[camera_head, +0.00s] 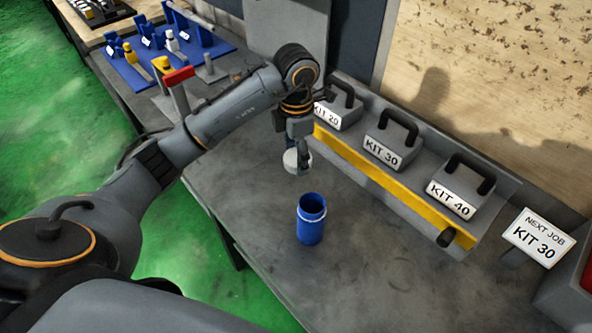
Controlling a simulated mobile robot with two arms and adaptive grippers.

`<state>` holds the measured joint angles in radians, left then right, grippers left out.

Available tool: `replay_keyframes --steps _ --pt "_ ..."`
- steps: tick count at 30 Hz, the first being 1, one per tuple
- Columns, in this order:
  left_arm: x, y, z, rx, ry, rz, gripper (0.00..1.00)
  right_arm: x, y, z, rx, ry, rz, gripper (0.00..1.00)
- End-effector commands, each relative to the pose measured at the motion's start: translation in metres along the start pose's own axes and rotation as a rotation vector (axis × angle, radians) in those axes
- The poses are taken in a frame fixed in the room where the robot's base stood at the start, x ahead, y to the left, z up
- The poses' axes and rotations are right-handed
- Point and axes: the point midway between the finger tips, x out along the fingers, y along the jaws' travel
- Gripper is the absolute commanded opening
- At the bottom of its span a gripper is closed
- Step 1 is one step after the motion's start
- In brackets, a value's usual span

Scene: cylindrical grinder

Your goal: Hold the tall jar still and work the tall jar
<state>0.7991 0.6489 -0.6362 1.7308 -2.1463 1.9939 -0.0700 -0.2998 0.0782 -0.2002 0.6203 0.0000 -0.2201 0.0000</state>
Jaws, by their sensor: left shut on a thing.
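The tall jar (311,226) is blue and stands upright on the grey bench with its mouth open at the top. My left gripper (298,150) is just behind and above the jar, pointing down. It is shut on a pale round lid (291,161), which it holds in the air, apart from the jar. The fingertips are partly hidden by the lid and too small to see in detail. My right gripper is not in view.
Grey kit boxes with black handles, such as KIT 30 (389,147), stand along a yellow-edged rack behind the jar. A NEXT JOB KIT 30 sign (538,238) stands at right. Blue fixtures (130,68) are at far left. The bench (390,270) around the jar is clear.

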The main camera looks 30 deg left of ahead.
Motion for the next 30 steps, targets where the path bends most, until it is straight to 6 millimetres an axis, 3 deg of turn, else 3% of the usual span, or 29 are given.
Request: replay_keyframes --steps 6,21,26,30 --pt "-0.014 0.000 0.000 -0.001 0.000 0.001 0.50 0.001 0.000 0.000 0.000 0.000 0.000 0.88" --pt "-0.016 -0.001 0.000 0.016 -0.001 0.001 0.50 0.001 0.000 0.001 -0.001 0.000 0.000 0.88" --pt "-0.018 -0.009 -0.001 0.178 -0.006 0.009 0.50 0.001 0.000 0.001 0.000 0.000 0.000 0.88" --pt "-0.022 -0.023 -0.003 0.460 -0.010 0.022 0.50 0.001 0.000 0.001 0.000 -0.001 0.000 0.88"
